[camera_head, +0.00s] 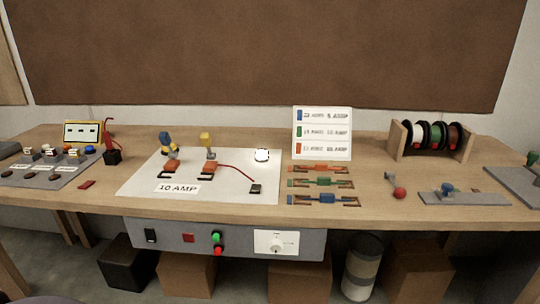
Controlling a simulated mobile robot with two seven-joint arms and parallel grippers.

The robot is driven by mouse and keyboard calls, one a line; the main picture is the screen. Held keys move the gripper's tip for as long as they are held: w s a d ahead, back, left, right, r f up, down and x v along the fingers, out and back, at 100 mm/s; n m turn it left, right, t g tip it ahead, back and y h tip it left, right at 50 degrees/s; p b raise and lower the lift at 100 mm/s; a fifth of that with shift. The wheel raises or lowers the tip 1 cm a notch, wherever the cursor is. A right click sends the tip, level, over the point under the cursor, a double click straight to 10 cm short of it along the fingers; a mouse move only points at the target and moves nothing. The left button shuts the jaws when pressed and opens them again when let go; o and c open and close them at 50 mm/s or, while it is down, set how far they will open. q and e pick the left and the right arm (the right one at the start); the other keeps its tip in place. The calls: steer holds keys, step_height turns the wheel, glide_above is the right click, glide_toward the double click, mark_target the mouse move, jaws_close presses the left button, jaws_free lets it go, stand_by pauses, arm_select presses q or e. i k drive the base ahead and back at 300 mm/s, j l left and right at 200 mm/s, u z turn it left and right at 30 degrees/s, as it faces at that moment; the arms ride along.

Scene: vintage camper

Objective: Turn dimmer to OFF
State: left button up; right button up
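The dimmer (276,242) is a white plate with a round knob on the grey front panel (170,237) under the table's front edge. Small marks are printed around the knob, but they are too small to read, so I cannot tell its setting. A round white lamp (262,155) on the white board looks bright. Neither of my grippers is in view.
The wooden table (380,215) carries a white board (230,187), a colour chart (322,133), wire spools (432,134) and a switch panel (50,172). The front panel also has a black switch (151,236) and green and red buttons (217,243). Boxes (300,280) stand below.

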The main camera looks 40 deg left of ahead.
mark_target(276, 246)
steer(key=u, duration=1.55)
